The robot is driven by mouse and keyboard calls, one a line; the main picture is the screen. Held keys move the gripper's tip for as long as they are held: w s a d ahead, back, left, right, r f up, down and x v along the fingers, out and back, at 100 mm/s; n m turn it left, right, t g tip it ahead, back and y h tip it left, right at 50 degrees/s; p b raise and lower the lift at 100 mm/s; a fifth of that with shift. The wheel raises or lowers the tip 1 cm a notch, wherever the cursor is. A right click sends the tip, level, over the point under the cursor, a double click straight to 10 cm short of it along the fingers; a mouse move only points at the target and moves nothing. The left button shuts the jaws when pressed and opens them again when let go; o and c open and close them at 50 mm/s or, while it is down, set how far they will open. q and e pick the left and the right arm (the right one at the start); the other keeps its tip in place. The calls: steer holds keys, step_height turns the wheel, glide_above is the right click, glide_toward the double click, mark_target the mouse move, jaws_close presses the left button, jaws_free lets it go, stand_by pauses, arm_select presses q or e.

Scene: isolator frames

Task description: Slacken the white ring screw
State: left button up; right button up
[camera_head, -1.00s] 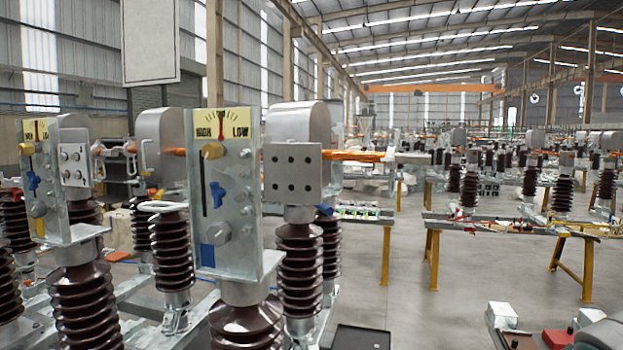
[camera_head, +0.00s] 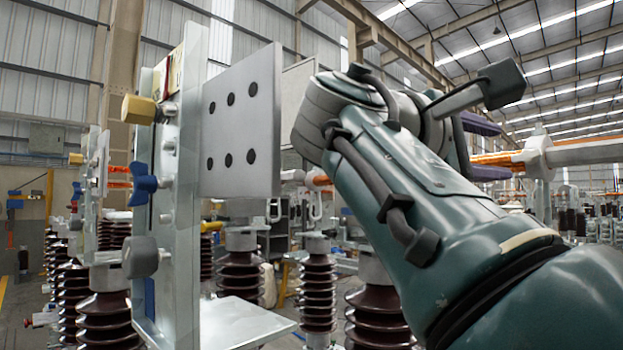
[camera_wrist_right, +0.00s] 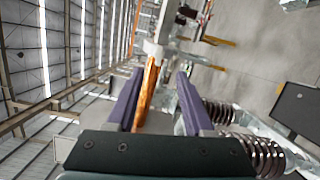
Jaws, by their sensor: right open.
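A white collar-like fitting (camera_head: 540,153) sits on the orange rod (camera_head: 497,159) at the right of the head view; I cannot tell if it is the white ring screw. It also shows in the wrist view (camera_wrist_right: 155,48), beyond the fingertips. My right gripper (camera_head: 488,149) has purple fingers and is open. The orange rod (camera_wrist_right: 149,82) shows between its fingers in the wrist view; no grip on it is visible. The right arm hides part of the head view. My left gripper is not in view.
A metal panel (camera_head: 185,200) carries a yellow knob (camera_head: 140,110), a blue knob (camera_head: 144,184) and a grey knob (camera_head: 141,257). A holed grey plate (camera_head: 243,125) stands beside my arm. Brown ribbed insulators (camera_head: 318,290) stand below.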

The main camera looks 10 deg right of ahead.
mark_target(522, 157)
steer(key=p+x, duration=0.1)
steer(key=x, duration=0.1)
steer(key=p+x, duration=0.1)
steer(key=x, duration=0.1)
steer(key=p+x, duration=0.2)
steer(key=shift+w+d+r, duration=0.15)
steer(key=shift+d+r, duration=0.1)
steer(key=shift+w+d+f, duration=0.15)
steer(key=shift+w+d, duration=0.05)
steer(key=shift+d, duration=0.15)
steer(key=shift+c, duration=0.3)
jaws_close()
